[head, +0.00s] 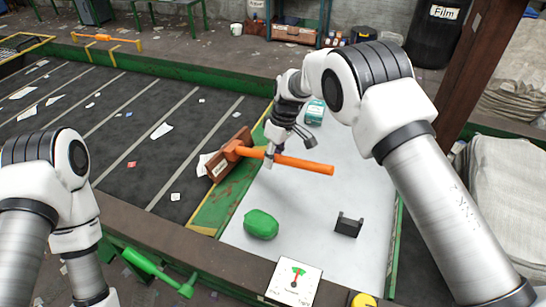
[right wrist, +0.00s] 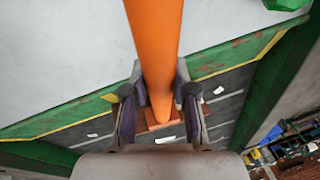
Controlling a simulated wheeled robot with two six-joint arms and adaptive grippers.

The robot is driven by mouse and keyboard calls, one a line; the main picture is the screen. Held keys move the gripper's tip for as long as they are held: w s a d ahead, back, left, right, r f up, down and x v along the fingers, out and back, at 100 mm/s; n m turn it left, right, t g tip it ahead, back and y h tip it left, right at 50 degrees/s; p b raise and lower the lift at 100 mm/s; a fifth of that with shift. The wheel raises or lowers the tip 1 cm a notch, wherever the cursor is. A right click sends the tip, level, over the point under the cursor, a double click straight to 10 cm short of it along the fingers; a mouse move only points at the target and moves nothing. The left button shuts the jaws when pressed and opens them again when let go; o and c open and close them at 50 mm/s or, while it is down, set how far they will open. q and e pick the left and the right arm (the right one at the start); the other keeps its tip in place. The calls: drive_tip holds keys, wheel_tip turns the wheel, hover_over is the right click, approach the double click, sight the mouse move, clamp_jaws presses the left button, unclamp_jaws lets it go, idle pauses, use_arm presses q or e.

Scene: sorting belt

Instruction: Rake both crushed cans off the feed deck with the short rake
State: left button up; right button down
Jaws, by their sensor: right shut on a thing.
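My right gripper (head: 276,152) is shut on the orange handle of the short rake (head: 305,164). In the right wrist view the fingers (right wrist: 158,110) clasp both sides of the rake handle (right wrist: 154,45). The rake's brown head (head: 218,167) is at the left, over the green edge between the deck and the belt. A lumpy green thing (head: 261,224), perhaps a crushed can, lies on the pale feed deck (head: 310,215). A teal thing with a pale label (head: 315,113), perhaps the other can, is at the deck's far end. My left gripper is out of view.
A black bracket (head: 349,226) stands on the deck, right of the green thing. A dial sign (head: 294,282) and a yellow round thing (head: 362,299) are at the near edge. The dark belt (head: 120,130) at left carries paper scraps. A wooden post (head: 477,80) rises at right.

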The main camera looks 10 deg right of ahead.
drive_tip(key=shift+r, duration=0.1)
drive_tip(key=s+a+p+v, duration=0.1)
drive_tip(key=s+p+v, duration=0.1)
drive_tip(key=p+v, duration=0.7)
drive_tip(key=v, duration=0.5)
drive_tip(key=shift+p, duration=0.4)
drive_tip(key=shift+w+a, duration=0.1)
drive_tip(key=shift+w, duration=0.05)
idle(0.4)
